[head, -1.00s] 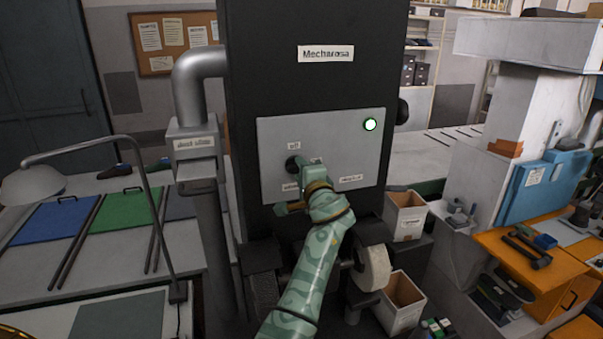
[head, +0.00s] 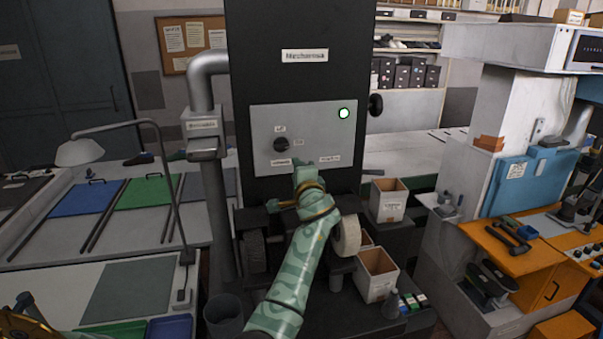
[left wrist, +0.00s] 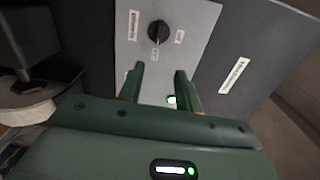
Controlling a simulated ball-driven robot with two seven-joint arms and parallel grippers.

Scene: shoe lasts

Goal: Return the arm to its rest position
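The dark machine labelled "Mecharosa" (head: 305,55) stands in the middle of the head view. Its grey panel (head: 322,138) has a round black knob (head: 288,144) and a lit green lamp (head: 344,113). My left arm, patterned green, reaches up from the bottom of the head view. Its gripper (head: 300,172) is in front of the panel's lower edge, below the knob and apart from it. In the left wrist view the left gripper (left wrist: 157,78) has its two fingers spread with nothing between them, and the knob (left wrist: 158,31) is clear beyond them. My right gripper is not in view.
A desk lamp (head: 80,153) and a bench with coloured mats (head: 140,193) are at left. An orange bench (head: 520,250) is at right.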

